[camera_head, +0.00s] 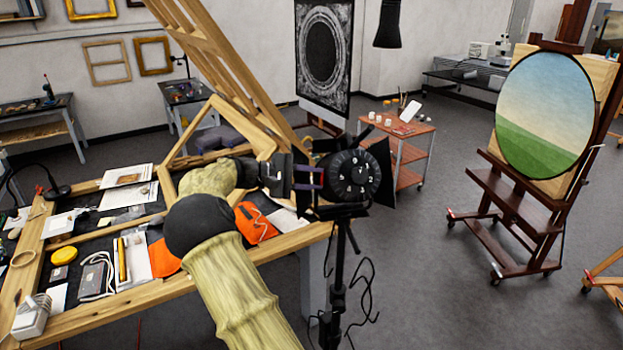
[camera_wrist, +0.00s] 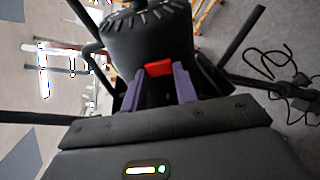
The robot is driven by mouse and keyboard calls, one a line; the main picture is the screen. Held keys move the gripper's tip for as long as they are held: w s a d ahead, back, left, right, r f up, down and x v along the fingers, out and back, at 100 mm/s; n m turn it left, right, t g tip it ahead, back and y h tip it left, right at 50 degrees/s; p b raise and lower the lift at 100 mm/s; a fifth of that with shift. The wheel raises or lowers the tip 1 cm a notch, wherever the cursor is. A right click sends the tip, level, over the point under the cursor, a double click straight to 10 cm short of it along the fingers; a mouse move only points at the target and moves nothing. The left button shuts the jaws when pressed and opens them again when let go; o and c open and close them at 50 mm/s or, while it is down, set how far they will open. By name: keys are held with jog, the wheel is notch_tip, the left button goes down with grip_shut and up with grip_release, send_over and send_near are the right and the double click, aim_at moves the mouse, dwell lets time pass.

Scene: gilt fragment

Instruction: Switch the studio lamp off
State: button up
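The studio lamp (camera_head: 353,175) is a black round head on a black stand, with a dial with white marks facing the head camera. The lamp's black housing (camera_wrist: 150,38) fills the upper middle of the wrist view. A red rocker switch (camera_wrist: 158,68) shows on it. My gripper (camera_head: 312,178) is right at the lamp's left side. In the wrist view its purple fingers (camera_wrist: 165,80) are apart, with the red switch at their tips and nothing held between them. I cannot tell whether a fingertip touches the switch.
A wooden workbench (camera_head: 285,243) with papers and tools lies beneath my arm. The lamp stand (camera_head: 338,290) has loose black cables (camera_head: 368,310) beside it. A red trolley (camera_head: 412,150) is behind, and an easel with an oval painting (camera_head: 545,115) stands right. Floor between is clear.

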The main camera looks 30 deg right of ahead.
jog(key=h+b, duration=0.1)
jog(key=b, duration=0.1)
jog(key=f+n+t+h+b, duration=0.1)
jog(key=b, duration=0.2)
jog(key=shift+s+a+h, duration=0.1)
jog(key=shift+s+h, duration=0.05)
jog(key=shift+h, duration=0.15)
jog(key=shift+r+b, duration=0.15)
jog(key=shift+b, duration=0.25)
jog(key=shift+r+n, duration=0.1)
jog(key=shift+n, duration=0.2)
jog(key=o, duration=1)
